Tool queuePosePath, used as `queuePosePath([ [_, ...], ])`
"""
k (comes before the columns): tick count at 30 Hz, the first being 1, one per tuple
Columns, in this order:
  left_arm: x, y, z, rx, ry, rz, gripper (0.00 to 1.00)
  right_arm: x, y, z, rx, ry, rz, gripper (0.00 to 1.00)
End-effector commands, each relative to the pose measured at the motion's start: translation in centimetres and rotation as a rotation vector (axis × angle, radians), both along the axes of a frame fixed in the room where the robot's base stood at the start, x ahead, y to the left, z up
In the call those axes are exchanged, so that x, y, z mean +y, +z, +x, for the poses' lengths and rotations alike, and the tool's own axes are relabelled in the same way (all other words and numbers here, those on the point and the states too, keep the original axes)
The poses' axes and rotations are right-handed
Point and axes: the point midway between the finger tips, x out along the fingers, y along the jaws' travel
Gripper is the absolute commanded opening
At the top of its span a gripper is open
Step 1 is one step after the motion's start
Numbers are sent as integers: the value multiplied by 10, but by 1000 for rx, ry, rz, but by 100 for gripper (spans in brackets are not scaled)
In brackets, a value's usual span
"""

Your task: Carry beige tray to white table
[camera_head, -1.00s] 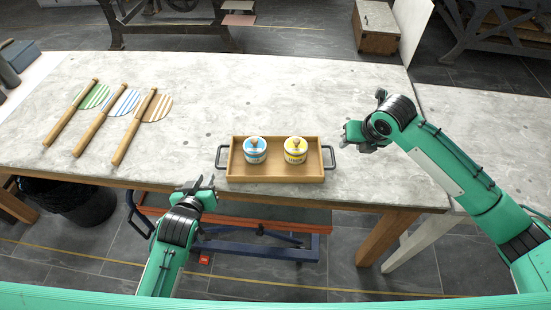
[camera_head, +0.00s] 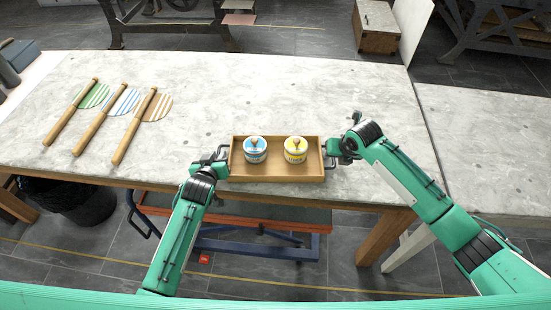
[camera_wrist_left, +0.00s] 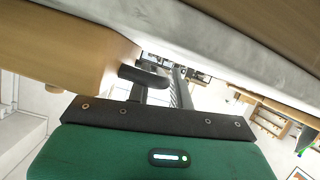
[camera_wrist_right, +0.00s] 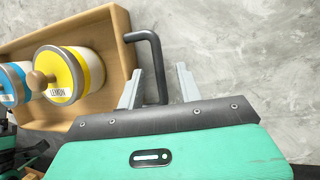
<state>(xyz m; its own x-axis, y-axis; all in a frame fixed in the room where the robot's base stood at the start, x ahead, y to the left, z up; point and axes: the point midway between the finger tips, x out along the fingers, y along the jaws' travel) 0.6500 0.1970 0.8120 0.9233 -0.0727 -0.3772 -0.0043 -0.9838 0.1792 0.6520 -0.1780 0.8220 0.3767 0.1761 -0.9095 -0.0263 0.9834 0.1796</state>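The beige tray (camera_head: 275,176) lies flat near the front edge of the wood-legged table, with a dark handle at each short end. It holds a blue-banded jar (camera_head: 255,150) and a yellow-banded jar (camera_head: 295,150); the yellow one reads LEMON in the right wrist view (camera_wrist_right: 62,75). My left gripper (camera_head: 222,156) is at the left handle, fingers apart, the handle (camera_wrist_left: 145,77) close before them. My right gripper (camera_head: 336,150) is at the right handle; its open fingers (camera_wrist_right: 158,88) stand either side of the handle (camera_wrist_right: 158,60). The white table (camera_head: 495,140) adjoins on the right, its visible top clear.
Several striped paddles with wooden handles (camera_head: 128,132) lie at the left of the wood-legged table (camera_head: 210,90). A blue cart frame with a red-orange shelf (camera_head: 255,220) stands beneath its front edge. A black bin (camera_head: 85,203) is at lower left.

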Motion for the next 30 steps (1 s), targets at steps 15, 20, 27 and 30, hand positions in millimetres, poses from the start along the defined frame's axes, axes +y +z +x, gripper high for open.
queuePosePath([
  [15, -1, -2, 4, 0, 0, -1, 0, 1, -4, 2, -1, 0, 0, 12],
  [20, 0, -2, 4, 0, 0, -1, 0, 1, -4, 2, -1, 0, 0, 0],
  [27, -1, 0, 5, -3, 0, -1, 0, 1, -2, 3, -3, 0, 1, 0],
  [30, -1, 1, 5, -3, 0, -1, 0, 1, -1, 3, -3, 0, 1, 0],
])
